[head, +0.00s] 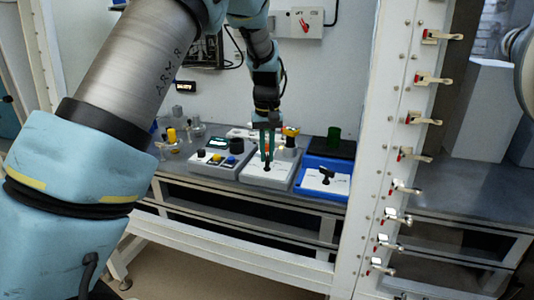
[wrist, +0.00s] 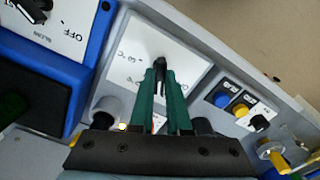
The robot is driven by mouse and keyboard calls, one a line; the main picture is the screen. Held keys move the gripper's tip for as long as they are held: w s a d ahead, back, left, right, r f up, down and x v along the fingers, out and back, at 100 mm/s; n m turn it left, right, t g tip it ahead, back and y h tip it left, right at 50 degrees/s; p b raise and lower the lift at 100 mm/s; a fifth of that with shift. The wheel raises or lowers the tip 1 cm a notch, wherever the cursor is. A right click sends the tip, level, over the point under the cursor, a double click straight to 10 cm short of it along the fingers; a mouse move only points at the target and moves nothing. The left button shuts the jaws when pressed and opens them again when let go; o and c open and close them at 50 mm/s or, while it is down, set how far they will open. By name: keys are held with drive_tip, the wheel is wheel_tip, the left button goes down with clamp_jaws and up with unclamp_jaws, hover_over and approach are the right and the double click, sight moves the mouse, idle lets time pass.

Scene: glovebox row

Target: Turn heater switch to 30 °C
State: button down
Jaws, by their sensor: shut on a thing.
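The heater switch is a black knob (wrist: 160,62) on a white plate (wrist: 192,62) with small °C marks. It sits on a light grey box (head: 278,181), in the middle of the bench row in the head view. My gripper (wrist: 161,82) has green fingers and is shut on the knob from above, one finger on each side; it also shows in the head view (head: 267,158). In the wrist view the knob's length runs along the fingers. The fingers cover part of the knob and plate, and I cannot tell which mark it points to.
A blue box (head: 313,190) with a black switch marked OFF stands close on the right in the head view. A grey box (head: 203,161) with a display and coloured buttons stands on the left.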

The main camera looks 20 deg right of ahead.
sight(267, 157)
drive_tip(key=c, duration=0.9)
unclamp_jaws()
wheel_tip(267, 157, up, 11)
drive_tip(key=shift+f+b, duration=0.1)
drive_tip(key=shift+b, duration=1)
drive_tip(key=shift+a, duration=0.1)
